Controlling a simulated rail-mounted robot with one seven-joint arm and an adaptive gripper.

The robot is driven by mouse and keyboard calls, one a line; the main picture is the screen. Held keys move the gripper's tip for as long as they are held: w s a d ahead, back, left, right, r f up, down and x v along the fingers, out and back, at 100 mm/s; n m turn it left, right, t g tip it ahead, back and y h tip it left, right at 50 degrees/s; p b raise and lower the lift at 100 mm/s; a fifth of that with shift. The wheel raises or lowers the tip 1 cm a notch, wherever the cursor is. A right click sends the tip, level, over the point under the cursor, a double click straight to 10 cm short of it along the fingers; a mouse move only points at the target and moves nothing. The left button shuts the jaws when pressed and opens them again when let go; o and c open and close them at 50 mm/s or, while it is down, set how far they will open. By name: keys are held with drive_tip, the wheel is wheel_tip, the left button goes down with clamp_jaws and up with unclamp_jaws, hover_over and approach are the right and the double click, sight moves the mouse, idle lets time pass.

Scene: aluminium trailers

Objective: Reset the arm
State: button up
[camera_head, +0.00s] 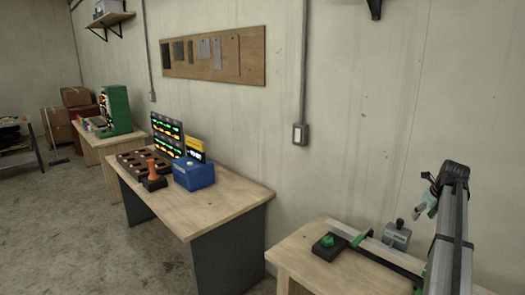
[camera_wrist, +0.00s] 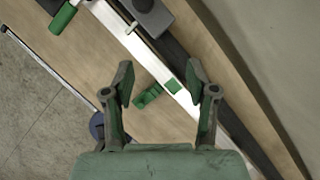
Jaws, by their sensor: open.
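My gripper (camera_wrist: 161,80) shows in the wrist view, with its two grey fingers spread wide and nothing held between them. It hangs over the wooden workbench (camera_wrist: 80,55). A small green part (camera_wrist: 148,96) shows below, between the fingers, beside a pale metal rail (camera_wrist: 135,42) that runs diagonally. The gap between the fingertips and these things is hard to judge. In the head view I cannot clearly make out my gripper at the right.
The near bench (camera_head: 297,262) carries a black block with a green knob (camera_head: 327,241) and a grey device (camera_head: 397,235). A middle table (camera_head: 222,197) holds a blue box (camera_head: 194,174) and an orange-handled item (camera_head: 153,172). Open concrete floor (camera_head: 70,235) lies at left.

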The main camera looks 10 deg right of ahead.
drive_tip(key=s+a+f+n+g, duration=0.1)
drive_tip(key=s+a+f+n, duration=0.1)
drive_tip(key=a+f+n, duration=0.9)
drive_tip(key=s+a+f+n+g+y, duration=0.15)
drive_tip(key=a+f+n, duration=0.25)
drive_tip(key=a+f, duration=0.7)
drive_tip(key=s+a+f+n+h, duration=0.1)
drive_tip(key=s+a+f+n, duration=0.2)
drive_tip(key=a+f+n, duration=0.9)
drive_tip(key=s+a+f+n+g, duration=0.1)
drive_tip(key=s+a+f+n, duration=0.1)
drive_tip(key=s+a+n, duration=0.45)
drive_tip(key=s+a+f+n+g, duration=0.1)
drive_tip(key=s+a+f+n, duration=0.15)
drive_tip(key=s+a, duration=0.65)
drive_tip(key=s+a+f+g+b, duration=0.1)
drive_tip(key=s+f+g+b, duration=0.1)
drive_tip(key=s+f, duration=0.9)
drive_tip(key=s+a+f+g+b, duration=0.1)
drive_tip(key=s+f+g, duration=0.3)
drive_tip(key=s+f, duration=0.7)
drive_tip(key=s+b, duration=0.1)
drive_tip(key=s, duration=0.4)
drive_tip(key=shift+s+a+f+n+g+b, duration=0.2)
drive_tip(key=shift+s+a+n+g+b, duration=0.05)
drive_tip(key=shift+a+n+g+b, duration=0.1)
